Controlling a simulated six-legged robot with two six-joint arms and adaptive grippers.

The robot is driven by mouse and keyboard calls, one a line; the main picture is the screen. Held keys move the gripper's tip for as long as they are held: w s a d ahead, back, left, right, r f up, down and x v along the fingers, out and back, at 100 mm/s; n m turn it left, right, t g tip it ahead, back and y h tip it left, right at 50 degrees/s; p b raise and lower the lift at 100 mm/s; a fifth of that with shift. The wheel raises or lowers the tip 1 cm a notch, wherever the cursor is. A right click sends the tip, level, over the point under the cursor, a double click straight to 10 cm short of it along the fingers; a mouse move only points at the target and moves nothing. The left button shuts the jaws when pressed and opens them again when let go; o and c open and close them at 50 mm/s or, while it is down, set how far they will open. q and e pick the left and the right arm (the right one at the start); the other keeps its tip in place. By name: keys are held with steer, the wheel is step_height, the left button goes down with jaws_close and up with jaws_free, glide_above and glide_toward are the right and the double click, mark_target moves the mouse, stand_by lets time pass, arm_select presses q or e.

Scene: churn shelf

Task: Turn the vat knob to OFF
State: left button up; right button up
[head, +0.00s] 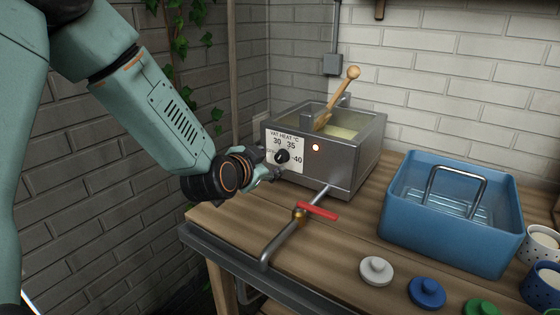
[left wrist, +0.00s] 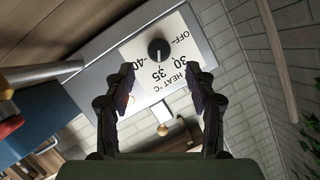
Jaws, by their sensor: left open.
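The vat (head: 350,165) is a grey metal box on the wooden bench, with a white VAT HEAT dial plate (head: 273,143) on its front. The round black vat knob (head: 282,156) sits on this plate. In the left wrist view the knob (left wrist: 158,50) shows a pale pointer mark that appears to face 35; OFF (left wrist: 180,37) is at the plate's right. My left gripper (head: 268,172) is close in front of the plate. Its fingers (left wrist: 161,78) are open, with the knob ahead between their lines, apart from them. My right gripper is not in view.
A small orange lamp (head: 316,147) glows on the vat front. A pipe with a red-handled valve (head: 318,211) runs below. A blue tub (head: 450,225) and several lids, including a white one (head: 376,270), stand at right. A brick wall (head: 440,70) is behind.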

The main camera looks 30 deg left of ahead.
mark_target(279, 157)
arm_select(q)
steer(key=b+x, duration=0.1)
steer(key=x, duration=0.5)
steer(key=shift+w+f+b, duration=0.2)
steer(key=shift+w+b, duration=0.1)
steer(key=shift+b, duration=0.05)
steer(key=shift+d+r, duration=0.15)
steer(key=shift+w, duration=0.1)
steer(key=shift+c, duration=1.3)
steer(key=c, duration=0.9)
